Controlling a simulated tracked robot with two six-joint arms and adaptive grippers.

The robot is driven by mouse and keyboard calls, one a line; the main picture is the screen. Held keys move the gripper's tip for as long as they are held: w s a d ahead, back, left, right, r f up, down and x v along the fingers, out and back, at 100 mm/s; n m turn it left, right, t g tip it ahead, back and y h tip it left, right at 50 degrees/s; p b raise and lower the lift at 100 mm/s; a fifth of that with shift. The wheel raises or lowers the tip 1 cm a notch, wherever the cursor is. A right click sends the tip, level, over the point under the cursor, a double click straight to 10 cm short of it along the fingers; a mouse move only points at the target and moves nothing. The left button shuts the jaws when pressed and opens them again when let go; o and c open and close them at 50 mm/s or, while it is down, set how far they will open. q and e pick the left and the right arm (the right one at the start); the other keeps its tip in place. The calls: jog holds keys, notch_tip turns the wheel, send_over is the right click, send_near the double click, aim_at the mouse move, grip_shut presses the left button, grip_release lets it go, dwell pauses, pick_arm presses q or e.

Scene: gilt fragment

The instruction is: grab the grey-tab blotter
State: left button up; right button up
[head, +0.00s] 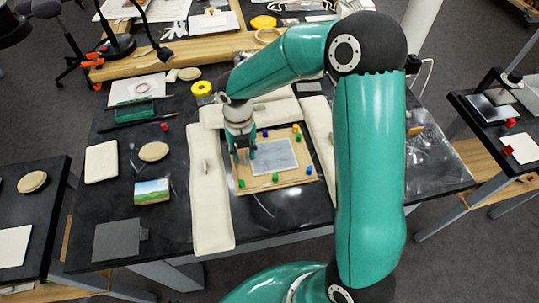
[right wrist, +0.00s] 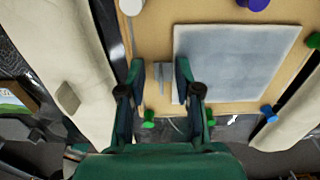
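The grey-tab blotter (head: 273,156) is a pale grey square sheet lying flat on a tan board. It also shows in the right wrist view (right wrist: 225,62), with its small grey tab (right wrist: 162,78) sticking out to the left. My right gripper (head: 242,156) is above the board's left side. In the right wrist view the right gripper's fingers (right wrist: 160,70) are apart, with the tab showing in the gap between them. Neither finger clearly touches the tab. I cannot tell how high the fingertips are above the board. My left gripper is not in view.
Several coloured pins stand on the tan board (head: 241,185), including a green pin (right wrist: 149,119) near the fingers. Long cream cushions (head: 210,195) flank the board. A dark grey square (head: 118,240) and a small landscape picture (head: 152,191) lie further left on the black table.

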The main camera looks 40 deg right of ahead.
grip_shut()
jog(key=shift+r, duration=0.1)
dwell(0.3)
